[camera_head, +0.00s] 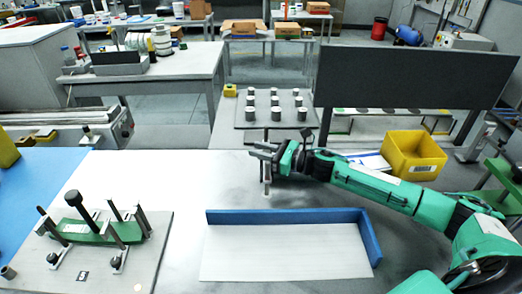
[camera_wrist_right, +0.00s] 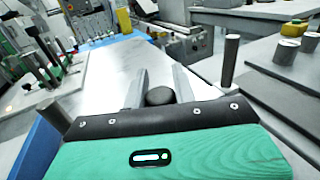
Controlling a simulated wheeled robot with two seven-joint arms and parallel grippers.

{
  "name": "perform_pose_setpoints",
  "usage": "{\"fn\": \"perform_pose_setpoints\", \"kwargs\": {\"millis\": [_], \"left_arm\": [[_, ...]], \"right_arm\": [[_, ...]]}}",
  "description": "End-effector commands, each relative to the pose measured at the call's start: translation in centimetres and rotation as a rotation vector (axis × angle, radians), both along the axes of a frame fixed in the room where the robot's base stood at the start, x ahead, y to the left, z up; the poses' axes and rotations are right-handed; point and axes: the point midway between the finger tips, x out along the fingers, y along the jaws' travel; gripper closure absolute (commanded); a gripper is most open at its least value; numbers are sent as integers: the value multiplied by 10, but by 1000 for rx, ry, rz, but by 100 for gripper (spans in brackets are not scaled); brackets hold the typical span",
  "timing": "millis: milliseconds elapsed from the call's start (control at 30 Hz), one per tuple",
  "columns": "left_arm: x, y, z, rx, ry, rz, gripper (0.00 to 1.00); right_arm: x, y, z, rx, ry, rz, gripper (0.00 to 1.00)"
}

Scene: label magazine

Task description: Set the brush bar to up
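The label magazine (camera_head: 100,233) stands on a grey plate at the left of the head view. It has a green body, several dark upright posts and a tall black knob (camera_head: 73,198). I cannot tell surely which part is the brush bar or how it is set. The magazine's posts also show at the upper left of the right wrist view (camera_wrist_right: 42,58). My right gripper (camera_head: 262,153) is well to the right of the magazine, above the pale table, fingers apart and empty. In its wrist view the two grey fingers (camera_wrist_right: 160,82) are spread. My left gripper is not in view.
A blue-edged white tray (camera_head: 285,250) lies in front of my right arm. A board with several grey cylinders (camera_head: 275,123) stands behind the gripper. A yellow bin (camera_head: 413,157) and a dark panel (camera_head: 400,75) are at the right. The pale table between magazine and gripper is clear.

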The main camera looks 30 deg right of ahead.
Motion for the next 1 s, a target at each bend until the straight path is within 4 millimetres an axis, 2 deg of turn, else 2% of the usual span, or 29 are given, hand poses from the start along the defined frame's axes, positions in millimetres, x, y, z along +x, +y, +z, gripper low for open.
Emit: {"fn": "perform_pose_setpoints", "kwargs": {"millis": [33,100,233,367,467,600,767,800,900,1000], "left_arm": [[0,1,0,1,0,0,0],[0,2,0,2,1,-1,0],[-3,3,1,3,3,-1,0],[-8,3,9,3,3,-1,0],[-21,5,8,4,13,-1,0],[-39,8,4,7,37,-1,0],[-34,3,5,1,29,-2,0],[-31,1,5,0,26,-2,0],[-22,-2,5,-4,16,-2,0],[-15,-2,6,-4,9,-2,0]], "right_arm": [[0,0,0,0,0,0,88],[0,0,0,0,0,-1,100],[0,0,2,-1,-1,-1,100],[0,-1,23,-1,-2,-1,100],[0,-1,34,-2,-3,-1,100],[0,-1,36,1,-2,-1,100],[1,-1,38,1,-4,-2,100],[1,-1,38,2,-5,-2,70],[1,-1,38,1,-4,-2,51],[1,-1,36,1,-3,-1,51]]}}
